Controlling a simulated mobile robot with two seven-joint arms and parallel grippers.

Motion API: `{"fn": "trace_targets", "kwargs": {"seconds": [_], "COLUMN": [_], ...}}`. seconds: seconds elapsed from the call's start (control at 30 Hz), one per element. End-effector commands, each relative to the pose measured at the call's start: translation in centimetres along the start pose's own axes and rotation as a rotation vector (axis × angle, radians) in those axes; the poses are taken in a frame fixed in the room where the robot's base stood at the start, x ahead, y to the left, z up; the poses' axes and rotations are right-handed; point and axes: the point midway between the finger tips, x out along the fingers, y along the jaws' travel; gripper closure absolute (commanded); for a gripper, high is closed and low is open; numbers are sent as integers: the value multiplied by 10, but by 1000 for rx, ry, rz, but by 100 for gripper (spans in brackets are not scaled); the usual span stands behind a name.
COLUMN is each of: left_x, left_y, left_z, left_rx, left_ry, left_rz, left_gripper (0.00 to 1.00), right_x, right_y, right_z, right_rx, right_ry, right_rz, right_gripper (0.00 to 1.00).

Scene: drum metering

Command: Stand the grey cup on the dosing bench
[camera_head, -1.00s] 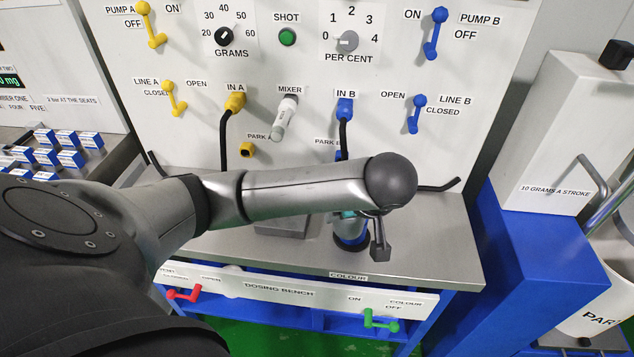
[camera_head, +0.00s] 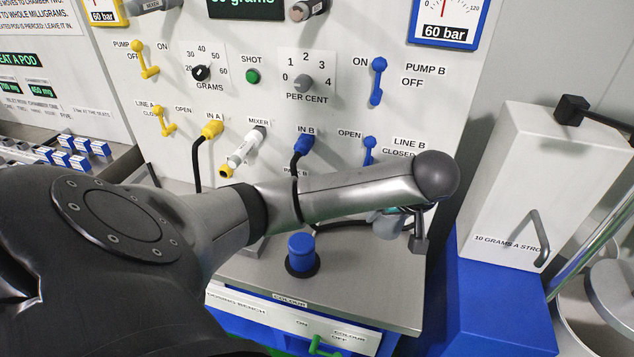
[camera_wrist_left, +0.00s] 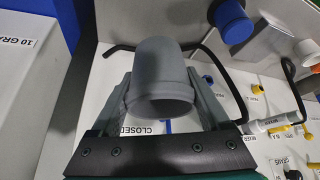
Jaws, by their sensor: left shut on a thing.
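The grey cup (camera_wrist_left: 162,75) is held between the two fingers of my left gripper (camera_wrist_left: 165,100) in the left wrist view. In the head view my left gripper (camera_head: 398,212) is over the right rear part of the dosing bench (camera_head: 375,290), largely hidden behind my own arm. Part of the grey cup (camera_head: 384,226) shows below the arm there. I cannot tell whether the cup touches the bench. My right gripper is not in view.
A blue cylinder (camera_head: 302,250) stands in a dark ring on the bench, left of the cup. The upright panel with levers and hoses rises behind. A white box (camera_head: 520,190) on a blue stand is at the right. The bench's front right is clear.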

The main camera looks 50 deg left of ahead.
Motion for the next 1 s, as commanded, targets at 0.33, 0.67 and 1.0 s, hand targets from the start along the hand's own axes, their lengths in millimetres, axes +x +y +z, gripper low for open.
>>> {"fn": "trace_targets", "kwargs": {"seconds": [0.33,0.67,1.0], "left_x": [48,120,153], "left_y": [-1,-1,-1], "left_z": [28,69,88], "left_rx": [1,1,1], "left_ry": [0,1,1], "left_rz": [-5,-3,-2], "left_gripper": [90,90,90], "right_x": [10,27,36], "right_y": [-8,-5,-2], "right_z": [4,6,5], "right_rx": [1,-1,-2], "right_ry": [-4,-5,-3], "right_rz": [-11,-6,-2], "right_gripper": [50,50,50]}}
